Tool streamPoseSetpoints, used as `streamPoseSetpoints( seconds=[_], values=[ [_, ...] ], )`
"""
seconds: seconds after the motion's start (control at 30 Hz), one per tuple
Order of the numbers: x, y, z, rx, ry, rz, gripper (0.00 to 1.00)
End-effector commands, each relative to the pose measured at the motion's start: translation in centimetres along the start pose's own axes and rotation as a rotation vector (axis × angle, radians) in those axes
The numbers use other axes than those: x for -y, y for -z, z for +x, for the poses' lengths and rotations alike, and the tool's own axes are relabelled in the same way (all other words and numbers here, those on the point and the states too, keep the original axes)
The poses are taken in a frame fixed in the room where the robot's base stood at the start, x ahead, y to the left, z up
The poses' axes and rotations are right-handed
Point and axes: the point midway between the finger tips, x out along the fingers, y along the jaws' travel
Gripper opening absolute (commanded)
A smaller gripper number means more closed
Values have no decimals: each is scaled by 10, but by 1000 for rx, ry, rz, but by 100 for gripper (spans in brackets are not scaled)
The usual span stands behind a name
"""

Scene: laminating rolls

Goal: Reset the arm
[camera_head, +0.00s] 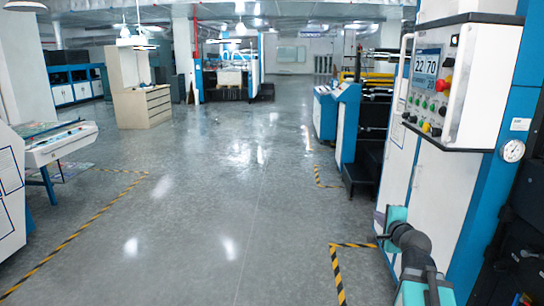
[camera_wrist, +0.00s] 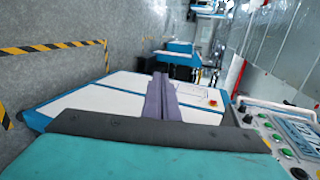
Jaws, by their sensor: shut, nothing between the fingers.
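My gripper (camera_wrist: 161,97) shows in the wrist view as two grey-purple fingers pressed together, with nothing between them. The fingers point away from the camera, in front of a white and blue machine cabinet (camera_wrist: 100,98). I cannot tell whether they touch it. In the head view, my teal and dark grey arm is at the lower right, bent beside the white cabinet front (camera_head: 425,190).
Yellow-black floor tape (camera_head: 337,270) marks the machine's edge. A printing table (camera_head: 60,143) is at left. The middle floor (camera_head: 215,200) is clear.

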Motion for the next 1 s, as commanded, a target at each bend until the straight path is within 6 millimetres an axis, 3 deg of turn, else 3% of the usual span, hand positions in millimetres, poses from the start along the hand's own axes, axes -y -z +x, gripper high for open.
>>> streamPoseSetpoints(
  seconds=[0.03,0.2,0.5,0.77,1.0],
  values=[
    [-19,-7,7,11,-29,-1,0],
    [-75,-27,24,42,-117,-13,0],
    [-180,-62,40,101,-285,-70,0],
    [-274,-91,38,164,-437,-144,0],
    [-360,-115,25,232,-581,-231,0]
  ],
)
